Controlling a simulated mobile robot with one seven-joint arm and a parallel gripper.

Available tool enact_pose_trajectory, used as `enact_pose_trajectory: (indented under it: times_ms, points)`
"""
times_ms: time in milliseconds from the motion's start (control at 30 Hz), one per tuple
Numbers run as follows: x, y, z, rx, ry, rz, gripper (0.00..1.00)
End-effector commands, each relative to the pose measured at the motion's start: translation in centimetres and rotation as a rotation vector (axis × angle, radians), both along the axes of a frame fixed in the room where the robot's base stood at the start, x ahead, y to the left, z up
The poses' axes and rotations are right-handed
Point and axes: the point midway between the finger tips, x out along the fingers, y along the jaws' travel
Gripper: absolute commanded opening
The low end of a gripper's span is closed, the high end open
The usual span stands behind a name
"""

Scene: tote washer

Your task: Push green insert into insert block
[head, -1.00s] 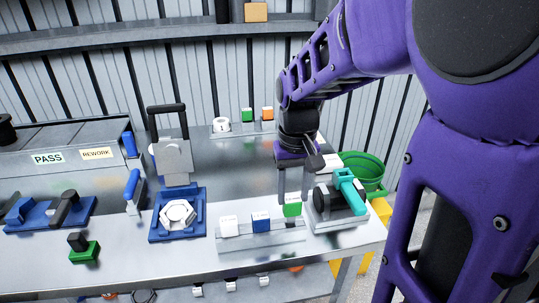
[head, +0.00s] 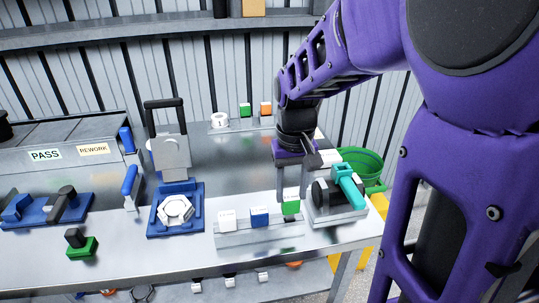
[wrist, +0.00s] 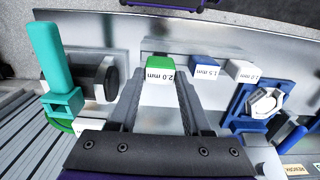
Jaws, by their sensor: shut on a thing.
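The green insert (head: 291,207), a small green cube with a white face labelled 2.0 mm, is at the right end of a long grey block (head: 262,234). I take this as the insert block; a white insert (head: 227,220) and a blue insert (head: 260,217) stand in the same row. My gripper (head: 292,196) points down and is shut on the green insert. In the wrist view the green insert (wrist: 160,68) sits between the fingertips. The green insert looks slightly higher than its neighbours; whether it is fully seated cannot be told.
A teal-handled device (head: 347,186) stands close right of my gripper, with a green bin (head: 361,165) behind it. A blue fixture (head: 176,208) with a hexagonal part is to the left. Another rack (head: 240,124) with small cubes stands at the back. The middle of the bench is clear.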

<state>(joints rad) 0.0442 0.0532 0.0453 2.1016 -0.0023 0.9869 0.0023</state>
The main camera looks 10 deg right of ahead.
Motion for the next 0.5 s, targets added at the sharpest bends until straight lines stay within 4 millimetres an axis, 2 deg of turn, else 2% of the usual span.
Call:
enact_pose_trajectory:
  times_ms: [500]
  points:
    - [0.02, 0.0, -0.78, 0.0, -0.001, 0.0, 0.0]
